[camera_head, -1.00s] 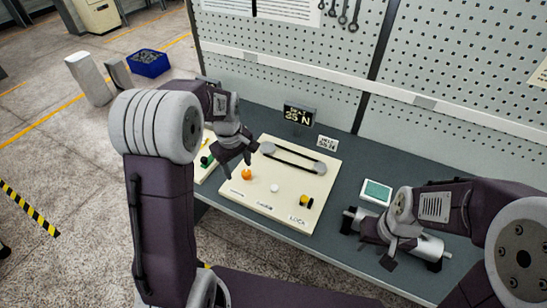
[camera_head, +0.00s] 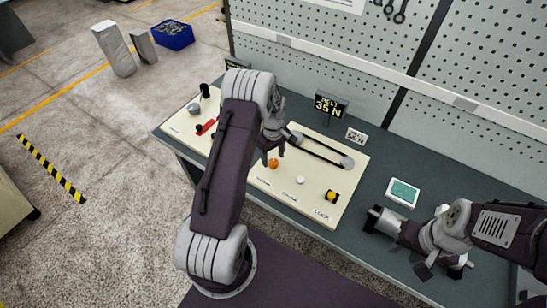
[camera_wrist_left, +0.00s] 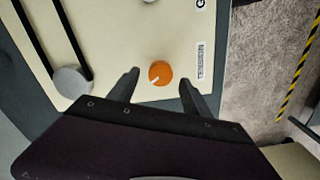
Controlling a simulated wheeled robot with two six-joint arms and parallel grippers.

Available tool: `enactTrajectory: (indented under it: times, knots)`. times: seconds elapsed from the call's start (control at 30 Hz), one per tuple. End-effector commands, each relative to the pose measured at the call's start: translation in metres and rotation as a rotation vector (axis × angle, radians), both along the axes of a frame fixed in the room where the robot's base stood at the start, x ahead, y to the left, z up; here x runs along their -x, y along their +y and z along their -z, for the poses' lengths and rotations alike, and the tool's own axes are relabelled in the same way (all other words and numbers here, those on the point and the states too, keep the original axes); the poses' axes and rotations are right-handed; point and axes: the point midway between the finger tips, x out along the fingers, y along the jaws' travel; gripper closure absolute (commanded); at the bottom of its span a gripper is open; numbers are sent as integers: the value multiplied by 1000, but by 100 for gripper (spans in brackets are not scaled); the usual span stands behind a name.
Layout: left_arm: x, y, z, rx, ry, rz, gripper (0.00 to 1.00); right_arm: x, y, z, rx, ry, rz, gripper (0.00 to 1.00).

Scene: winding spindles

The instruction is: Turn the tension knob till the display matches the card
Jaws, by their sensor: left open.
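The orange tension knob (camera_head: 273,163) sits on the cream panel (camera_head: 322,211). It also shows in the left wrist view (camera_wrist_left: 160,73), with a white pointer mark. My left gripper (camera_head: 272,148) is open above the knob. In the left wrist view its fingertips (camera_wrist_left: 158,84) are spread on either side of the knob, with gaps on both sides. The dark display (camera_head: 330,104) behind the panel reads "BELT 35 N". The small white card (camera_head: 356,136) stands right of it; its print is too small to read surely.
The panel also carries a belt on two grey pulleys (camera_head: 346,163), a white knob (camera_head: 300,180) and a yellow-black knob (camera_head: 332,196). A second panel (camera_head: 177,126) with a red lever lies left. A teal-screened tablet (camera_head: 403,192) lies right. A pegboard wall (camera_head: 470,75) rises behind.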

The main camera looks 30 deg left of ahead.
Motion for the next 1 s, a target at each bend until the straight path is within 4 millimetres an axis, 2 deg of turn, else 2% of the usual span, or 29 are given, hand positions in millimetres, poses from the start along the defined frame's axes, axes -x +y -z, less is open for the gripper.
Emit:
enactTrajectory:
  times: [0.1,0.2,0.43,0.63,1.0]
  knots:
    - [0,0,14,0,1,0,43,0,0,-5,0,0,0,64]
    - [0,0,20,0,0,0,43,0,0,-6,0,0,0,64]
    - [0,0,22,0,-1,0,43,0,0,-5,0,0,0,64]
    - [0,0,22,0,-1,0,98,0,0,-5,0,0,0,64]
    - [-1,0,22,0,-2,59,100,0,0,-3,0,0,0,64]
